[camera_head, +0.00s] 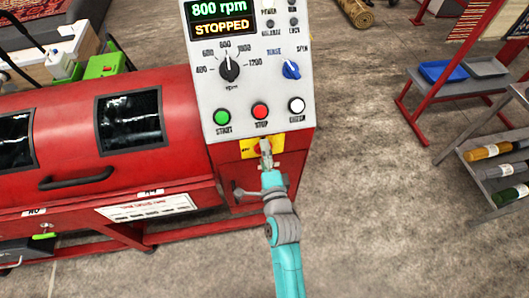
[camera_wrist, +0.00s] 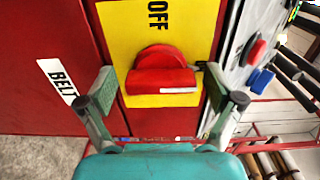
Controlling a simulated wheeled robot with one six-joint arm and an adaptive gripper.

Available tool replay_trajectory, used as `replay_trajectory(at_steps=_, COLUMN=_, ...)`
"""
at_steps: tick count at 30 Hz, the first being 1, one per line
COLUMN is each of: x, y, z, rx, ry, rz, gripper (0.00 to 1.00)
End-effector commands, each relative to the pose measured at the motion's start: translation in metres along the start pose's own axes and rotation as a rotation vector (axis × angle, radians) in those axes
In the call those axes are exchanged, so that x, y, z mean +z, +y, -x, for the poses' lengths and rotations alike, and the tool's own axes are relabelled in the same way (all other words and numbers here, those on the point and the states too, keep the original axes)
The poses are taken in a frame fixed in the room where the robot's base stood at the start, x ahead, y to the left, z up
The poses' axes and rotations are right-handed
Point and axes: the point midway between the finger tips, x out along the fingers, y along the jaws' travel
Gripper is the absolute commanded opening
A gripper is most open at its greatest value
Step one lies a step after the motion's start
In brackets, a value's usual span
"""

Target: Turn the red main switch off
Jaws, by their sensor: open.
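The red main switch (camera_wrist: 160,75) is a round knob with a raised bar handle on a yellow plate (camera_wrist: 120,22) marked OFF. In the wrist view its bar lies roughly crosswise, with a white mark at its lower right. In the head view the yellow plate (camera_head: 278,144) is on the machine's front, below the button panel, and the switch is largely hidden by my gripper (camera_head: 266,153). In the wrist view my gripper (camera_wrist: 158,80) is open, one finger on each side of the switch. I cannot tell whether either finger touches it.
Above the switch are a green button (camera_head: 222,117), red stop button (camera_head: 260,110) and white button (camera_head: 296,105). The display (camera_head: 221,19) reads 800 rpm, STOPPED. A red machine drum (camera_head: 80,150) extends left. A rack with bottles (camera_head: 495,172) stands right; floor between is clear.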

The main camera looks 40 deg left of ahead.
Motion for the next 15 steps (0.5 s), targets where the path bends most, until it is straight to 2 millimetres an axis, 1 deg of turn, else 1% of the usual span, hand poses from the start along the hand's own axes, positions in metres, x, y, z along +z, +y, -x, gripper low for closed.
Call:
replay_trajectory(at_steps=2, x=0.0000, y=-0.0001, z=0.0001, rx=0.000, ry=0.000, rz=0.000, gripper=0.92)
replay_trajectory(at_steps=5, x=0.0000, y=-0.0001, z=0.0002, rx=0.000, ry=0.000, rz=0.000, gripper=0.69)
replay_trajectory(at_steps=6, x=0.0000, y=-0.0001, z=0.0002, rx=0.000, ry=0.000, rz=0.000, gripper=0.59)
replay_trajectory(at_steps=8, x=0.0000, y=-0.0001, z=0.0003, rx=0.000, ry=0.000, rz=0.000, gripper=0.44)
replay_trajectory(at_steps=9, x=0.0000, y=-0.0001, z=0.0003, rx=0.000, ry=0.000, rz=0.000, gripper=0.34)
replay_trajectory(at_steps=10, x=0.0000, y=-0.0001, z=0.0003, rx=0.000, ry=0.000, rz=0.000, gripper=0.31)
replay_trajectory(at_steps=15, x=0.0000, y=0.0000, z=0.0003, rx=0.000, ry=0.000, rz=0.005, gripper=0.31)
